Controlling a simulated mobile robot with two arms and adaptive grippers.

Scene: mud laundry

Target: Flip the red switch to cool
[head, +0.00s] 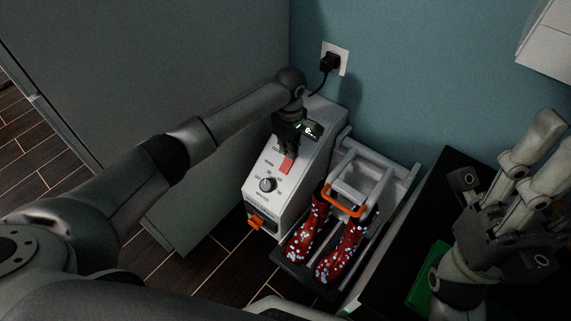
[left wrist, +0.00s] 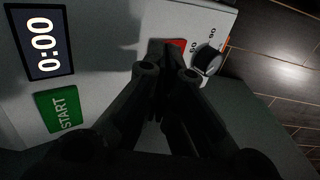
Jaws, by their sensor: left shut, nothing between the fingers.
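The red switch (head: 286,163) is on the sloped top panel of a white boot dryer machine (head: 311,153). It also shows in the left wrist view (left wrist: 181,45), partly hidden behind my fingers. My left gripper (head: 288,152) is shut and empty, with its fingertips right at the switch; I cannot tell whether they touch it. In the left wrist view the gripper (left wrist: 167,50) covers much of the panel. The switch position is unclear. My right gripper (head: 480,180) is at the right edge, away from the machine; its finger opening is unclear.
A round dial (head: 267,185) is beside the switch. A display reading 0:00 (left wrist: 43,41) and a green START button (left wrist: 62,109) are on the panel. Red spotted boots (head: 343,247) stand on a rack at right. A plug (head: 330,62) is in the wall outlet.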

